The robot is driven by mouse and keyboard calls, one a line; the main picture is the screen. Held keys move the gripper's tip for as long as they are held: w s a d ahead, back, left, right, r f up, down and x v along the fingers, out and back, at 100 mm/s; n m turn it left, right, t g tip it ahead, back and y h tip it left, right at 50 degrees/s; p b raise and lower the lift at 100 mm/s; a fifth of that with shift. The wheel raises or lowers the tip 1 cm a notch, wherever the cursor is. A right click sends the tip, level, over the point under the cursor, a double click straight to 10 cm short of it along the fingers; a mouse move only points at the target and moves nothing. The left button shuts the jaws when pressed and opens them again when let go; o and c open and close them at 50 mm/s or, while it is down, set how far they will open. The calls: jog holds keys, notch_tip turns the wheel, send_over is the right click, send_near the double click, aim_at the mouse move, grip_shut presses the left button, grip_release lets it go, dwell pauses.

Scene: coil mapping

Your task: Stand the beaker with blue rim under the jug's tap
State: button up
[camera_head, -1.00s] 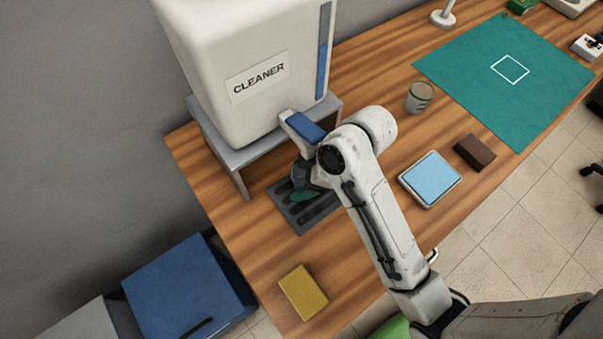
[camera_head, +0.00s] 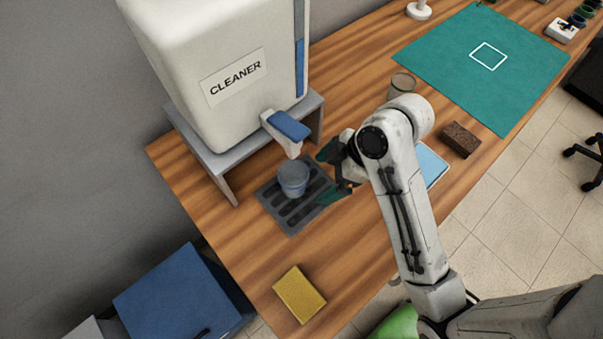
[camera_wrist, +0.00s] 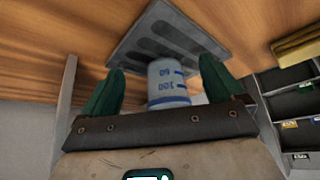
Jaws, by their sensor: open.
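The beaker with blue rim (camera_head: 293,180) stands upright on the dark slotted drip tray (camera_head: 273,204), below the tap (camera_head: 287,133) of the white jug (camera_head: 190,60) marked CLEANER. In the wrist view the beaker (camera_wrist: 166,82) shows blue markings and sits on the tray (camera_wrist: 205,38). My gripper (camera_head: 333,172) is open, with its green fingers to the right of the beaker and apart from it. In the wrist view my gripper (camera_wrist: 160,88) has its fingers spread, one on each side of the beaker in the picture.
The jug rests on a grey stand (camera_head: 222,158). A yellow sponge (camera_head: 300,294) lies near the front edge. A second beaker (camera_head: 402,85), a brown block (camera_head: 461,139) and a light blue pad (camera_head: 432,163) are to the right. A green mat (camera_head: 455,75) lies beyond.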

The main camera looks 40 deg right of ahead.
jog(key=shift+s+d, duration=1.55)
jog(key=shift+d, duration=0.25)
